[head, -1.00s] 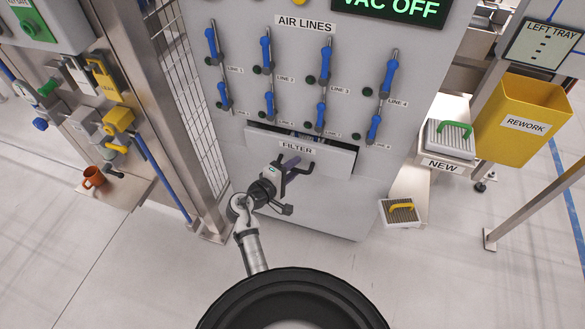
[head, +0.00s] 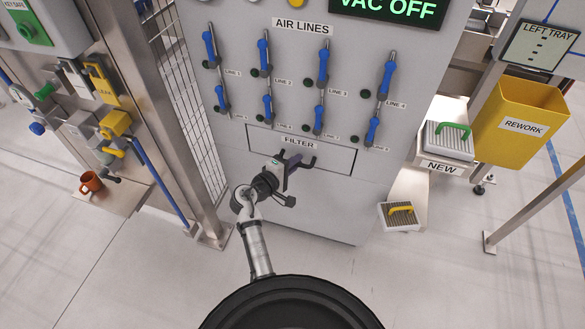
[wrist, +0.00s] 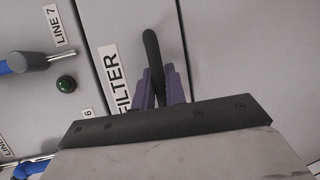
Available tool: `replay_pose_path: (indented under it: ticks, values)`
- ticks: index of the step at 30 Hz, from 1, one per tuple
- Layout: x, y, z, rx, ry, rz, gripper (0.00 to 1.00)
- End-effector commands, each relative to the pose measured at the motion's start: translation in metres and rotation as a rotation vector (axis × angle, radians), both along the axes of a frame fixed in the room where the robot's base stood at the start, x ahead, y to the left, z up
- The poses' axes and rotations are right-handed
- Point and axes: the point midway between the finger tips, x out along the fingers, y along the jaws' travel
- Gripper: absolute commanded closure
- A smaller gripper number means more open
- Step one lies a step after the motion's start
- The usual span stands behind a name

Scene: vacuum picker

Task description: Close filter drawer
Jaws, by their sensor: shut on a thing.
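The filter drawer (head: 335,160) is in the lower part of the grey machine front in the head view. Its front looks flush with the panel, with only a thin dark seam around it. The FILTER label is on it, and the wrist view also shows the drawer front (wrist: 215,50). Its dark handle (head: 309,163) sticks out below the label. My gripper (head: 293,166) is at this handle. In the wrist view, the purple fingers of my gripper (wrist: 160,88) are shut on the dark handle bar (wrist: 153,55). The drawer's inside is hidden.
Blue-handled air lines (head: 322,66) hang above the drawer. A filter with a yellow handle (head: 399,216) lies on the right, below the NEW shelf (head: 443,168). The yellow REWORK bin (head: 515,122) is farther right. A mesh fence post (head: 180,110) stands close on the left.

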Motion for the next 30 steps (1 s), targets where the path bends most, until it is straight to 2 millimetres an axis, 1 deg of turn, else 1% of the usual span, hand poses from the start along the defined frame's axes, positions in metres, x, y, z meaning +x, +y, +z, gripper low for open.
replay_pose_path:
  ticks: [1, 4, 5, 9, 19, 22, 26, 30]
  values:
    - [0.002, 0.0, 0.003, 0.001, -0.007, 0.004, 1.0]
    - [0.003, 0.0, 0.003, 0.001, -0.008, 0.004, 1.0]
    - [0.003, 0.0, 0.004, 0.001, -0.008, 0.004, 0.85]
    - [0.002, 0.0, 0.003, 0.001, -0.008, 0.003, 0.67]
    - [0.002, 0.0, 0.005, -0.001, -0.011, 0.003, 0.66]
    - [-0.002, 0.004, 0.006, -0.001, -0.012, 0.005, 0.66]
    - [-0.018, 0.017, 0.008, 0.0, -0.009, 0.005, 0.66]
    - [-0.042, 0.038, 0.012, 0.002, -0.006, 0.007, 0.66]
